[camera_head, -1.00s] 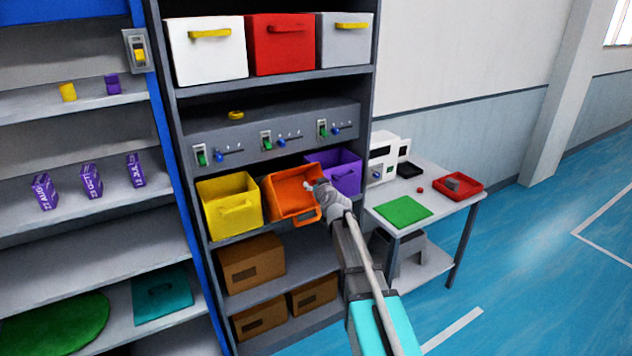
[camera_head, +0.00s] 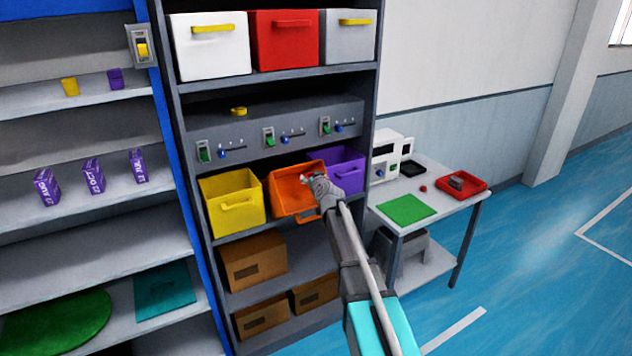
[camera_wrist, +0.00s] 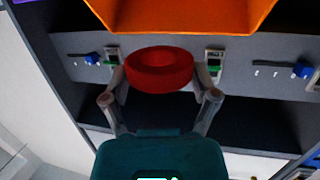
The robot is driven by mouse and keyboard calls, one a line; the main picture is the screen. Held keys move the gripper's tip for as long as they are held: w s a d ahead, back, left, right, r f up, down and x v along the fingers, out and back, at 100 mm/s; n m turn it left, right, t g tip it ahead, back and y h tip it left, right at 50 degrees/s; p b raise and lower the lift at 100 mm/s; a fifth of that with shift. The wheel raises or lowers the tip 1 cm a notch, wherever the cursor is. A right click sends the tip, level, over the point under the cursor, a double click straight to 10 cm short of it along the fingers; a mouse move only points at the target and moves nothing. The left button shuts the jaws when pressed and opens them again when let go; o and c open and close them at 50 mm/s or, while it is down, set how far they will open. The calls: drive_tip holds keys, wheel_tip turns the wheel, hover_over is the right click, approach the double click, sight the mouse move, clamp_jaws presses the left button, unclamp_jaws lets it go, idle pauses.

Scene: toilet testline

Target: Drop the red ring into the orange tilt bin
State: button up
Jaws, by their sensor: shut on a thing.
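The red ring (camera_wrist: 159,69) is held between the fingertips of my gripper (camera_wrist: 160,80) in the wrist view. My gripper is shut on it. The orange tilt bin (camera_head: 285,200) sits in the middle of the bin row in the head view, tilted outward with its top open. My gripper (camera_head: 312,180) is at the right part of the bin's opening there and covers some of it. The ring cannot be made out in the head view. In the wrist view the orange bin (camera_wrist: 185,14) fills the top edge, apart from the ring in the picture.
A yellow bin (camera_head: 233,202) stands left of the orange one, and a purple bin (camera_head: 346,172) stands close on its right. A panel with switches and sliders (camera_head: 240,146) is just above. A side table (camera_head: 440,212) stands to the right.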

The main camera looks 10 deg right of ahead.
drive_tip(key=shift+a+b+x, duration=0.2)
drive_tip(key=shift+x, duration=0.85)
drive_tip(key=shift+a+b+x, duration=0.15)
drive_tip(key=shift+a+x, duration=0.1)
drive_tip(key=shift+x, duration=0.8)
drive_tip(key=shift+s, duration=0.1)
drive_tip(key=o, duration=0.8)
drive_tip(key=shift+s, duration=0.15)
approach(307, 174)
wheel_tip(307, 174, down, 3)
drive_tip(key=w+d, duration=0.2)
drive_tip(key=s+f+b, duration=0.5)
drive_tip(key=f+b, duration=0.7)
drive_tip(key=s+f+b, duration=0.5)
drive_tip(key=f+b, duration=0.7)
drive_tip(key=shift+s+d, duration=0.15)
drive_tip(key=shift+s, duration=0.05)
